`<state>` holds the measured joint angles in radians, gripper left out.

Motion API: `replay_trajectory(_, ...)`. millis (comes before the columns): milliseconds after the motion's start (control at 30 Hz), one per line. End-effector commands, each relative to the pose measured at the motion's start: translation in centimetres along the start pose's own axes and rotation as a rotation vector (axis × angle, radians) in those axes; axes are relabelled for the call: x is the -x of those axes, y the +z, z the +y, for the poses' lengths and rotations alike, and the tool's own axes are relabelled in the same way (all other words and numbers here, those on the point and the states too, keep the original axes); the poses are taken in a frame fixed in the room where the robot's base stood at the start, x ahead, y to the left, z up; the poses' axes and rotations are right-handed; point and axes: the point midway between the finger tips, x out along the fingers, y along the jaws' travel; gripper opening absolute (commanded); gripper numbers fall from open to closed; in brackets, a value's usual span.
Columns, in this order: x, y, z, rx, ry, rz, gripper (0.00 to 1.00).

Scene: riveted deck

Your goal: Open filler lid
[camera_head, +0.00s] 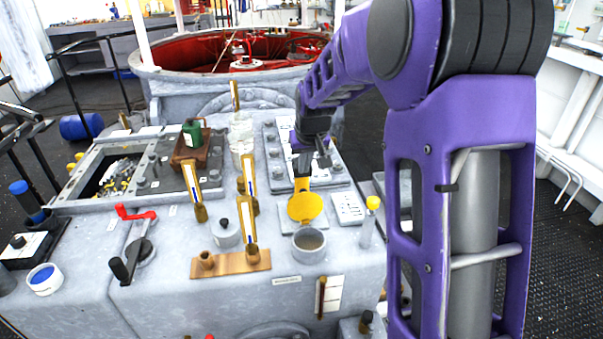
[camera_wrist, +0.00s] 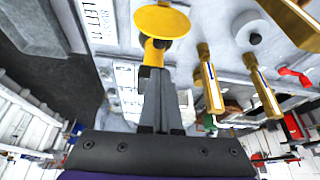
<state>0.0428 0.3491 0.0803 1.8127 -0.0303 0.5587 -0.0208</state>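The filler lid (camera_head: 305,207) is a yellow disc with a narrow yellow tab. It stands raised at the back rim of the grey filler cup (camera_head: 309,258), whose mouth is uncovered and shows a brownish inside. The tab points up and away from the cup. My gripper (camera_head: 303,172) is above and behind the lid, its fingers close together at the tab's end. In the wrist view the lid (camera_wrist: 162,22) lies straight beyond my gripper (camera_wrist: 160,72), and the fingertips appear shut on the tab. The exact contact is partly hidden.
Brass levers (camera_head: 249,220) with a copper base plate stand left of the cup. A yellow-topped clear post (camera_head: 368,225) stands close on its right. A red-handled valve (camera_head: 136,213) is farther left, and a brown block with a green item (camera_head: 192,135) sits behind.

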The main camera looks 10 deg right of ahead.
Motion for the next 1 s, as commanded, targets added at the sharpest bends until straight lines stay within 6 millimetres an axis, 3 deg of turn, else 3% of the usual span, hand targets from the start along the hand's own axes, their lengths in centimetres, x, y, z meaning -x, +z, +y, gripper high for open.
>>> replay_trajectory(200,-4.4,0.1,0.0,0.000,-0.001,-0.005,0.00)
replay_trajectory(433,-7.4,0.1,0.0,-0.001,-0.001,-0.003,0.00)
replay_trajectory(1000,-8.0,0.1,-0.1,-0.001,0.000,-0.002,0.00)
